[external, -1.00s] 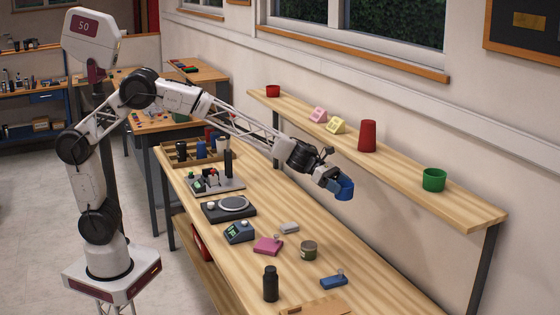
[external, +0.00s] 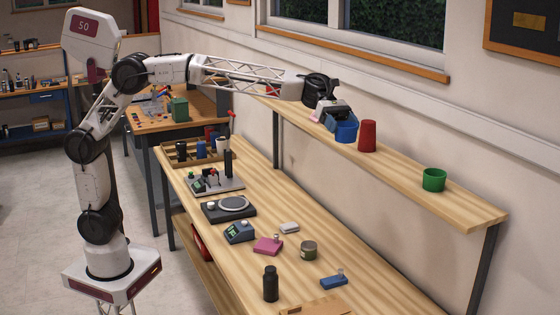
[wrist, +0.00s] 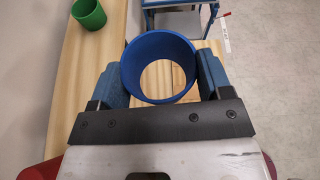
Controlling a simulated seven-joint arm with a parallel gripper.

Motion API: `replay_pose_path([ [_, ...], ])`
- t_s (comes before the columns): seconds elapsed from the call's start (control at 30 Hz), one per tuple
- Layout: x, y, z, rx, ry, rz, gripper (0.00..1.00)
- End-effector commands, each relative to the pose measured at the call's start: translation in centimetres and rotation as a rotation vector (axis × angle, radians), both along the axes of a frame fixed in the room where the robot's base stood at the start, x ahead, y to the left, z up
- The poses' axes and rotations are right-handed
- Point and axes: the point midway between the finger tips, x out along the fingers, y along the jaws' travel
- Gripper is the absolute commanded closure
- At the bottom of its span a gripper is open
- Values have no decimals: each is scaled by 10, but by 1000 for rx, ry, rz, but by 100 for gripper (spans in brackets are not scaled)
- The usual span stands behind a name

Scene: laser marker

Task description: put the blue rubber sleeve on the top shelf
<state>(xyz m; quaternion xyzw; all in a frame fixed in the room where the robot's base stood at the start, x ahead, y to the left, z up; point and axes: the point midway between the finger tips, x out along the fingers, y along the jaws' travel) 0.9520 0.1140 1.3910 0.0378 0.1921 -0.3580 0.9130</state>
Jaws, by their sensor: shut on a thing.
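The blue rubber sleeve (external: 346,132) is a short open ring held in my gripper (external: 336,122). In the wrist view the sleeve (wrist: 160,52) sits between the two blue fingers of my gripper (wrist: 160,75), which are shut on its sides. Its open mouth faces the camera and pale wood shows through it. In the external view the sleeve appears at the top shelf (external: 405,182), just left of the red cup. I cannot tell whether it touches the shelf.
A tall red cup (external: 367,136) stands on the shelf close beside the sleeve. A green cup (external: 434,180) is farther right; it also shows in the wrist view (wrist: 88,14). The shelf between the cups is clear. The bench below holds several small items, including a black bottle (external: 270,284).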

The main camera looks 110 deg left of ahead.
Motion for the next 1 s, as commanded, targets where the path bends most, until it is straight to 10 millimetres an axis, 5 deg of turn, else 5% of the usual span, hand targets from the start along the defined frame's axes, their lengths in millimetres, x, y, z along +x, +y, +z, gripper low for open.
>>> replay_pose_path([
  [0.33,-17,91,19,2,4,35,50],
  [1.0,-80,288,11,3,5,180,50],
])
